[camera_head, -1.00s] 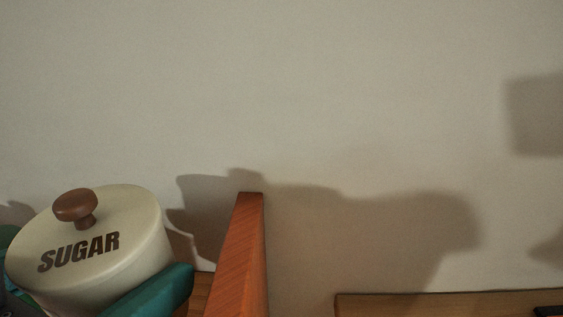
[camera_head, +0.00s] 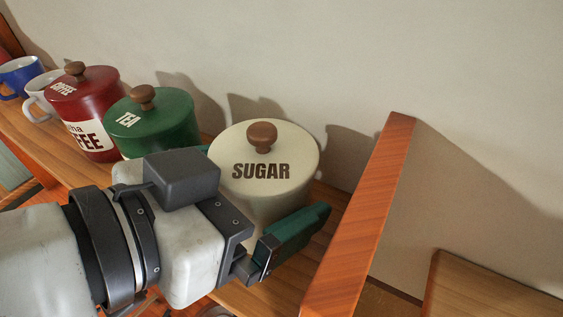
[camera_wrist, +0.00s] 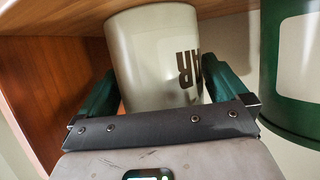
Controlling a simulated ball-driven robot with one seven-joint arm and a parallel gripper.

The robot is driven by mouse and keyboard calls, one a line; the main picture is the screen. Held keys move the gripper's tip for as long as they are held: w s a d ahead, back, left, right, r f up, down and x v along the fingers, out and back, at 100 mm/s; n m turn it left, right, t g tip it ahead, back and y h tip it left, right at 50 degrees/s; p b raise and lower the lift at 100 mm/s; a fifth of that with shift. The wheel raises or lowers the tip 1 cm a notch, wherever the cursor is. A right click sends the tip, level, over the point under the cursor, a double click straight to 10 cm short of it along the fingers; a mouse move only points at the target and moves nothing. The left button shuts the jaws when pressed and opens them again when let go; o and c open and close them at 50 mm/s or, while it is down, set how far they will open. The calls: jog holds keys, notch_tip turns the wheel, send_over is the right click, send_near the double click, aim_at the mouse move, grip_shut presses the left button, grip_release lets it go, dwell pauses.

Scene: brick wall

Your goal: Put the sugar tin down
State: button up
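The cream sugar tin (camera_head: 285,160), with a brown knob and SUGAR lettered on its lid, is upright over the wooden shelf (camera_head: 325,215) in the head view. My gripper (camera_head: 290,235) reaches in from the left and front, low on the tin. In the wrist view the tin (camera_wrist: 153,60) sits between my gripper's two green fingers (camera_wrist: 160,82), which press close to both its sides. The gripper appears shut on it. The tin's base is hidden in the head view, so I cannot tell for sure if it rests on the shelf.
A green TEA tin (camera_head: 165,115) stands close left of the sugar tin, then a red COFFEE tin (camera_head: 88,100), a white mug (camera_head: 42,95) and a blue mug (camera_head: 20,72). A wooden end panel (camera_head: 365,215) rises at the right. The wall is behind.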

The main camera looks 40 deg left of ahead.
jog(key=shift+r, duration=0.15)
jog(key=shift+r+p, duration=0.25)
jog(key=shift+p, duration=0.15)
jog(key=b+v, duration=0.3)
jog(key=v, duration=0.9)
jog(key=shift+f+b, duration=0.2)
jog(key=shift+b, duration=0.15)
